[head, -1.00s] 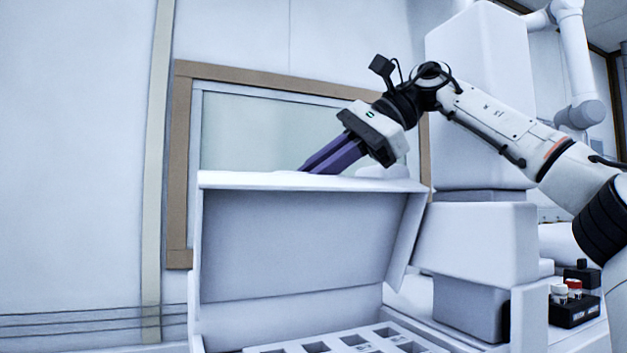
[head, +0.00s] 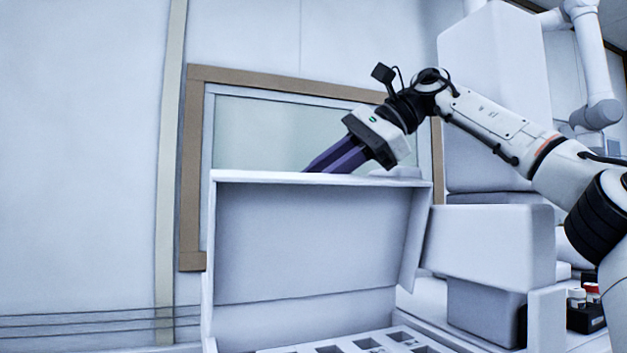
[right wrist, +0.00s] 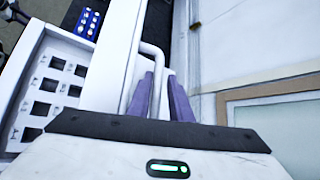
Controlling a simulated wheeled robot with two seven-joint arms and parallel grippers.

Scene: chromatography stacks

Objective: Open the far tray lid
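The far tray lid (head: 305,235) stands raised in the head view, its broad pale inner face towards me. Below it, part of the tray (head: 300,349) shows with square openings. My right gripper (head: 318,166) reaches over from the right, its purple fingers at the lid's top edge, their tips partly hidden behind it. In the right wrist view the two fingers (right wrist: 160,82) stand slightly apart, with a thin pale handle bar (right wrist: 152,52) running between them. Whether they press on it I cannot tell. My left gripper is in neither view.
A pale boxy unit (head: 490,245) and a tall white housing (head: 495,100) stand right of the lid. A dark rack (head: 585,318) with red- and white-capped vials is at the lower right. A framed window (head: 265,130) is behind. The wall at left is bare.

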